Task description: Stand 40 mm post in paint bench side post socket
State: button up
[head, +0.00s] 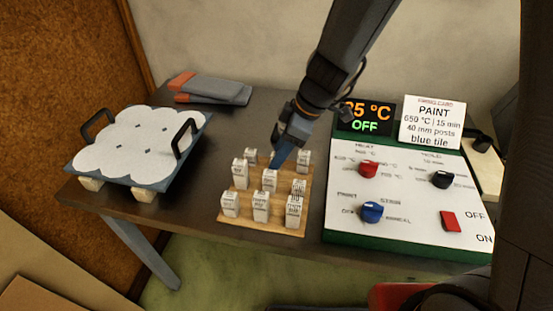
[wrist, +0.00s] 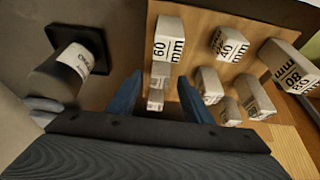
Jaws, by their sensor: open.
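Several pale, labelled posts stand on a wooden board (head: 228,218) in the head view. In the wrist view one post reads 40 mm (wrist: 230,44), to the right of one reading 60 mm (wrist: 168,40); another reads 80 mm (wrist: 290,66). My gripper (head: 277,162) points down among the posts, close to a middle post (head: 270,181). In the wrist view my gripper (wrist: 160,84) is open, its blue fingers on either side of small post tops (wrist: 157,88); I see no contact. Which head-view posts are 40 mm is unreadable. I cannot pick out the bench side socket.
A dark-edged tray (head: 68,166) with white cloud-shaped tiles and two black handles is at left. Gloves (head: 215,90) lie behind. A control panel (head: 335,230) with knobs stands right of the board, under a PAINT card (head: 432,122). A labelled cylinder (wrist: 60,75) is left in the wrist view.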

jog(key=shift+f, duration=0.15)
grip_shut()
